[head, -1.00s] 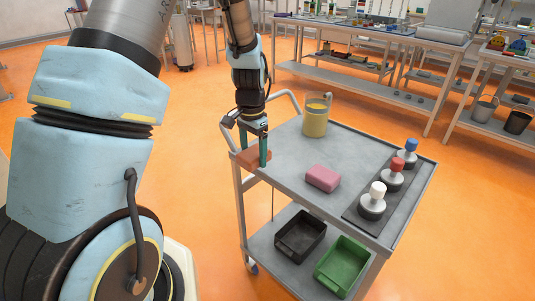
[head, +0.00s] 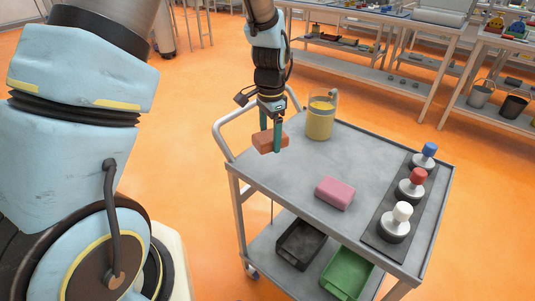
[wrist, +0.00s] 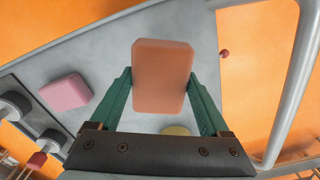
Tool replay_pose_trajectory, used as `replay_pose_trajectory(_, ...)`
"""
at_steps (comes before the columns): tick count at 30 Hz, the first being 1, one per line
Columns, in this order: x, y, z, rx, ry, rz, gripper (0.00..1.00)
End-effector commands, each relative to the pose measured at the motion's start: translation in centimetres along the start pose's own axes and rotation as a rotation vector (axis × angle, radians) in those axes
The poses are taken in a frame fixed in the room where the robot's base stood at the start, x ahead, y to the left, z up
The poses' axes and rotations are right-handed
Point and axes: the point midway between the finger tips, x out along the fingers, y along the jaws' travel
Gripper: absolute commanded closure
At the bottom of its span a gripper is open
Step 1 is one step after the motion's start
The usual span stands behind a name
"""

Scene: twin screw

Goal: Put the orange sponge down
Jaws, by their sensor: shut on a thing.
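The orange sponge (head: 268,140) is a brownish-orange block. My gripper (head: 271,135) is shut on it over the left, handle end of the grey cart top (head: 289,176). In the head view the sponge appears raised above the cart top; the exact gap is hard to judge. In the wrist view the sponge (wrist: 163,76) sits between the two green fingers (wrist: 163,98), with the cart surface behind it.
A pink sponge (head: 335,193) lies on the cart top. A yellow-filled jug (head: 320,120) stands behind my gripper. White, red and blue-topped items (head: 396,222) stand on a dark strip at right. Black (head: 299,244) and green bins (head: 347,275) are on the lower shelf.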

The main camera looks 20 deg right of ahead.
Motion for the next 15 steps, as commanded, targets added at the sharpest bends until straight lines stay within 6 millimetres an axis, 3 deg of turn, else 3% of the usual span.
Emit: replay_pose_trajectory(15, 6.4, 0.0, 0.0, -0.002, -0.001, 0.001, 0.65)
